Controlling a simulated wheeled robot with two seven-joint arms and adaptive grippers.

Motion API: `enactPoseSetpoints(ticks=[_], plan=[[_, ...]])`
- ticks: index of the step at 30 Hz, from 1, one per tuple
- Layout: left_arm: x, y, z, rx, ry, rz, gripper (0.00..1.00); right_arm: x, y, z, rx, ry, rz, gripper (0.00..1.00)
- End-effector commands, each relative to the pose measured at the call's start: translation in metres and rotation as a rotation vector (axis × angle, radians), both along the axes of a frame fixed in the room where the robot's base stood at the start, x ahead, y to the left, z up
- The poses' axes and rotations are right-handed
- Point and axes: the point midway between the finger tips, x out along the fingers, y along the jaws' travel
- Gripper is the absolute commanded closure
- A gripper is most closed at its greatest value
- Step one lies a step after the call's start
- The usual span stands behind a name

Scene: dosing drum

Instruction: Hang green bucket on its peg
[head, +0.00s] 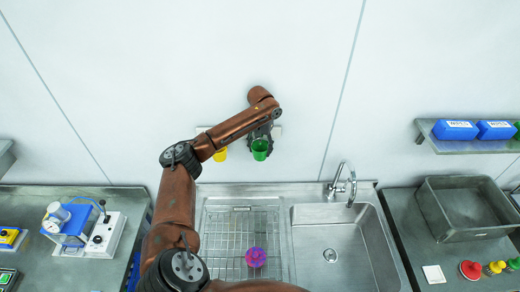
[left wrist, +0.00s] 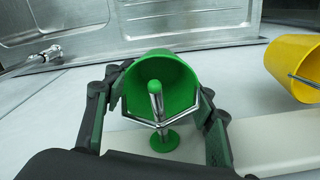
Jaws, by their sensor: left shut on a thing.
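The green bucket (head: 260,150) is by the wall above the sink unit, under my left gripper (head: 262,135). In the left wrist view the bucket (left wrist: 162,80) sits between the two fingers of my left gripper (left wrist: 163,92), which is shut on it. A metal peg with a green tip (left wrist: 154,88) and a green base (left wrist: 165,141) stands out from a pale rail (left wrist: 265,140) in front of the bucket's mouth. The bucket's wire handle (left wrist: 140,117) meets the peg's shaft; I cannot tell whether its weight rests there. My right gripper is not in view.
A yellow bucket (head: 220,154) is close on the left, and shows beside the right finger in the left wrist view (left wrist: 298,66). Below are a wire rack (head: 222,235) with a purple-pink item (head: 256,257), and a sink (head: 345,250) with a tap (head: 350,185).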

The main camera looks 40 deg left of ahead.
Motion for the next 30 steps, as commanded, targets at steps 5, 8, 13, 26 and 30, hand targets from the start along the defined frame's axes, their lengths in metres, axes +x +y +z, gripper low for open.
enactPoseSetpoints(ticks=[5, 8, 13, 26, 30], plan=[[0.0, 0.0, 0.0, 0.0, 0.0, 0.0, 0.47, 0.0, 0.0, 0.0, 0.0, 0.0, 0.0, 0.27], [0.0, 0.0, 0.0, 0.0, 0.0, 0.0, 0.4, 0.0, 0.0, 0.0, 0.0, 0.0, 0.0, 0.27], [0.0, 0.0, 0.0, 0.0, 0.0, 0.0, 0.29, 0.0, 0.0, 0.0, 0.0, 0.0, 0.0, 0.27], [0.001, 0.0, 0.016, 0.0, -0.004, 0.0, 0.29, 0.0, -0.002, 0.0, -0.001, 0.001, 0.001, 0.27], [0.002, 0.0, 0.044, 0.001, -0.006, 0.0, 0.29, 0.0, -0.001, 0.0, -0.001, 0.0, 0.0, 0.27]])
